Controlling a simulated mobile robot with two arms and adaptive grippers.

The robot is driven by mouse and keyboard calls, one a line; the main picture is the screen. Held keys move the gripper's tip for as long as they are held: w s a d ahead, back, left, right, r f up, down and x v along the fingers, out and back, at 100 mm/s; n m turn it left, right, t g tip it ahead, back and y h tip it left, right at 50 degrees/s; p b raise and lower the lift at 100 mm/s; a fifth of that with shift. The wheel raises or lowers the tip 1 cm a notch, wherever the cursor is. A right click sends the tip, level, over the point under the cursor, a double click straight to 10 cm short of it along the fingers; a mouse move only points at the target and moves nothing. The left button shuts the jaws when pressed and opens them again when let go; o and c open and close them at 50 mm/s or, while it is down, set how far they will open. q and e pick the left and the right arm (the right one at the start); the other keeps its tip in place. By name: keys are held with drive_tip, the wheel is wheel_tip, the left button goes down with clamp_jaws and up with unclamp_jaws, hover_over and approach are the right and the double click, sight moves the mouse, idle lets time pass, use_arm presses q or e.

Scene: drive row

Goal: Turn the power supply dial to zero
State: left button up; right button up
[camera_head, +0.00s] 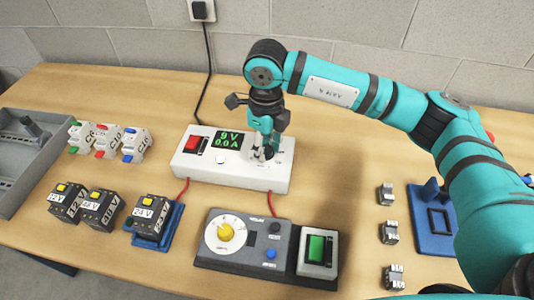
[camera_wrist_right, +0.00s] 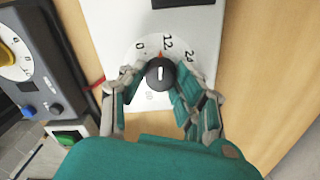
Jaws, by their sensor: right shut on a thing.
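The white power supply (camera_head: 230,178) stands at the back middle of the table. Its green display (camera_head: 228,140) reads 9 V and 0.0 A. My right gripper (camera_head: 264,156) reaches down onto its right end and is shut on the black dial (camera_wrist_right: 161,73). In the right wrist view the fingers (camera_wrist_right: 161,95) flank the dial on both sides. The scale around it shows 0, 12 and 24, with a red mark near 12. The dial is mostly hidden by the gripper in the head view. My left gripper is not in view.
A red switch (camera_head: 194,145) sits on the supply's left. In front stands a dark panel with a yellow-centred gauge (camera_head: 226,233) and a green switch (camera_head: 316,249). Labelled dark blocks (camera_head: 101,210) and a grey tray (camera_head: 30,150) lie left. A blue fixture (camera_head: 432,220) lies right.

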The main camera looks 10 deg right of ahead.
sight(266, 149)
drive_tip(key=n+b, duration=0.1)
drive_tip(key=n, duration=0.1)
drive_tip(key=n+b, duration=0.3)
drive_tip(key=n, duration=0.2)
drive_tip(key=shift+f+b, duration=0.3)
drive_tip(key=shift+f, duration=0.1)
drive_tip(key=o, duration=0.6)
drive_tip(key=shift+s+r+p, duration=0.1)
drive_tip(key=shift+r+p, duration=0.1)
drive_tip(key=shift+p, duration=0.1)
drive_tip(key=o, duration=1.2)
drive_tip(key=shift+r, duration=0.1)
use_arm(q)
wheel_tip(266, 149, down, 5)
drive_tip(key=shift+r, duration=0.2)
use_arm(e)
drive_tip(key=shift+r, duration=0.1)
drive_tip(key=shift+r+p, duration=1.7)
drive_tip(key=shift+r, duration=1.8)
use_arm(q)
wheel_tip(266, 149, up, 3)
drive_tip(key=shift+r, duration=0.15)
